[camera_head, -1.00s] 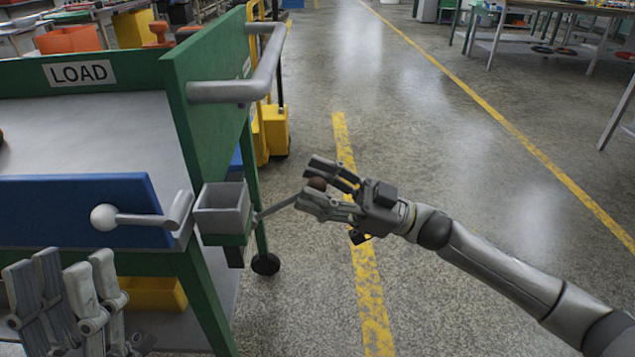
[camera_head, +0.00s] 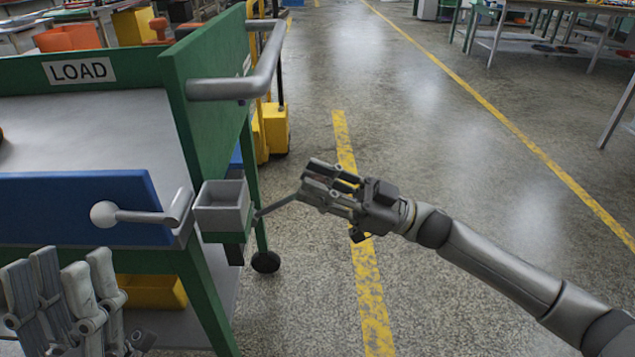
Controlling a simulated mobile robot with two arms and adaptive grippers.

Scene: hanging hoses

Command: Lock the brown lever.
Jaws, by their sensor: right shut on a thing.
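The brown lever (camera_head: 274,207) is a thin grey rod sticking out to the right from the side of the green cart, slanting a little upward. Its brown knob is hidden by my fingers. My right gripper (camera_head: 325,184) is shut on the end of the lever, over the floor to the right of the cart. My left gripper (camera_head: 68,298) is at the lower left, fingers pointing up, in front of the cart and below the blue panel. I cannot tell how far apart its fingers are, and I see nothing held there.
The green cart (camera_head: 215,95) marked LOAD has a grey rail (camera_head: 262,75) and a small grey box (camera_head: 221,205) beside the lever. A white-knobbed lever (camera_head: 135,216) sits on the blue panel (camera_head: 75,195). Yellow equipment (camera_head: 272,130) stands behind.

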